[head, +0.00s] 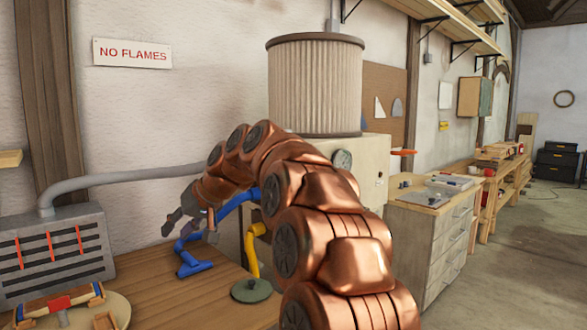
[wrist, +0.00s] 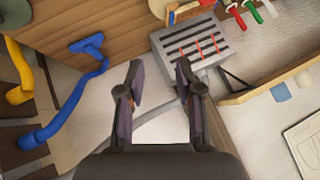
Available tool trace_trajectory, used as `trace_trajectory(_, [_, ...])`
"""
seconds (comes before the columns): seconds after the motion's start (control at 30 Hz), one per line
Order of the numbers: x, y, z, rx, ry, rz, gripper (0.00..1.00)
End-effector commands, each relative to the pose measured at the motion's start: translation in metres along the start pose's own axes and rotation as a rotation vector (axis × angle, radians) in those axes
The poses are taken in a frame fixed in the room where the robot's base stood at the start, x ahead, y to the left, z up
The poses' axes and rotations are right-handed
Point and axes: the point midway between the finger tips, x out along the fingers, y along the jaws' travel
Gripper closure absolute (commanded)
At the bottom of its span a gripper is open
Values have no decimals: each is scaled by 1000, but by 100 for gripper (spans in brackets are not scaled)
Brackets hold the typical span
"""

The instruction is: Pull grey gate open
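A grey pipe (head: 130,177) leaves the top of a slotted grey box (head: 60,255) at the left and runs right along the wall, behind my arm. I cannot make out a separate grey gate; the pipe's far part is hidden by my arm. My gripper (head: 188,228) is open and points down, in front of the wall above the bench. In the wrist view my gripper (wrist: 159,68) has its fingers spread with nothing held between them. The slotted box (wrist: 190,45) lies beyond the fingertips, and the grey pipe passes partly hidden behind the right finger.
A blue hose (head: 192,266) with a flat nozzle and a yellow hose (head: 251,262) on a round green foot (head: 251,291) are close to my gripper. A wooden bench (head: 190,300) lies below. A large pleated filter (head: 316,85) stands behind my arm.

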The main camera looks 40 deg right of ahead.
Motion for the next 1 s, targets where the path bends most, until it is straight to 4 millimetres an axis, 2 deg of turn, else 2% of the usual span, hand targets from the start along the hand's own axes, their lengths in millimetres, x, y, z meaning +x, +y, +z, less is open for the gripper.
trace_trajectory(0.03, [2,18,-18,4,49,-1,65])
trace_trajectory(0.2, [-15,68,-75,3,210,1,65])
trace_trajectory(0.4, [-46,134,-125,-19,394,35,65])
trace_trajectory(0.5, [-65,168,-143,-36,483,64,65])
trace_trajectory(0.73, [-115,242,-165,-100,673,160,65])
trace_trajectory(0.83, [-136,272,-166,-137,745,213,65])
trace_trajectory(1.0, [-168,307,-160,-209,840,301,65])
